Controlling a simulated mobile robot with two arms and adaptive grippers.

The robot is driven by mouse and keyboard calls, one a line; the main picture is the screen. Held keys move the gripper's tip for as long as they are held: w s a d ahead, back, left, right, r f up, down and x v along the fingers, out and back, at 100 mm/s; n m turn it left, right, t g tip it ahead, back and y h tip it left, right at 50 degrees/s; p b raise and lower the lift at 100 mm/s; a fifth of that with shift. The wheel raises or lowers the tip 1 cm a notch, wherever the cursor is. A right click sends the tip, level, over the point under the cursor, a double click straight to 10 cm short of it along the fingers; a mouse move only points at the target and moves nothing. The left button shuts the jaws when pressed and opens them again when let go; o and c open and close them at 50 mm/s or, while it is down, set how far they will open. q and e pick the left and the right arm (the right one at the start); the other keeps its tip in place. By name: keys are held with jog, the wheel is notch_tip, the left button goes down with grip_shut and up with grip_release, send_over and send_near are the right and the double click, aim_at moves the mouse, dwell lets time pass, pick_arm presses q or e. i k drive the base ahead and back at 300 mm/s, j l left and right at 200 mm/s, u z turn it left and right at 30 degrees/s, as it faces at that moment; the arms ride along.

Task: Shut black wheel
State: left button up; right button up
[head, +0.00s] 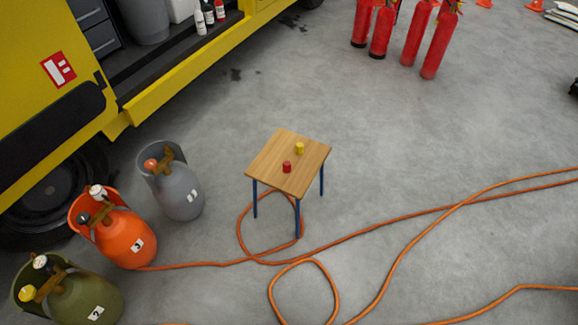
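A small black wheel (83,218) sits on the brass valve at the top of an orange gas cylinder (128,238), at the left of the head view. The orange cylinder stands upright and carries a label with a 3. A white round part (97,191) sits on the same valve. How far the black wheel is turned cannot be told at this size. Neither of my grippers is in view.
A grey cylinder (182,193) with a red wheel and a green cylinder (88,298) with a yellow wheel flank it. An orange hose (385,220) loops over the floor. A small table (277,150) stands mid-view; a yellow truck (40,120) is behind; several extinguishers (440,42) stand far right.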

aim_at(82, 218)
jog(key=u, duration=1.75)
